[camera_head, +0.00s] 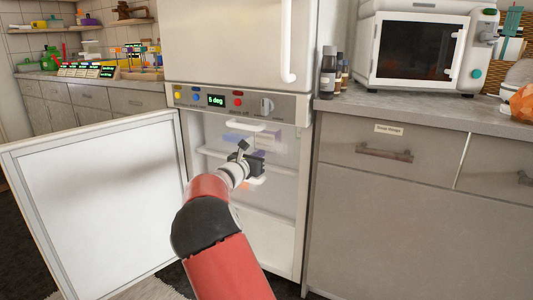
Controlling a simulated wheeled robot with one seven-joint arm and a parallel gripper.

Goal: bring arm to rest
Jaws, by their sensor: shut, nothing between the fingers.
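My gripper (248,153) is at the end of my red and white arm, which reaches forward from the bottom middle of the head view. It is in front of the open lower fridge compartment (270,226). The gripper is small and dark here, and its fingers are shut with nothing seen between them. It overlaps the shelf area in the picture; I cannot tell whether it is inside the compartment or just before it.
The white fridge door (95,205) stands wide open at left. Above the opening is a control panel (236,101) reading "5 deg". A counter with drawers (385,152) and a white microwave (425,50) is at right. Dark bottles (328,75) stand near the counter's edge.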

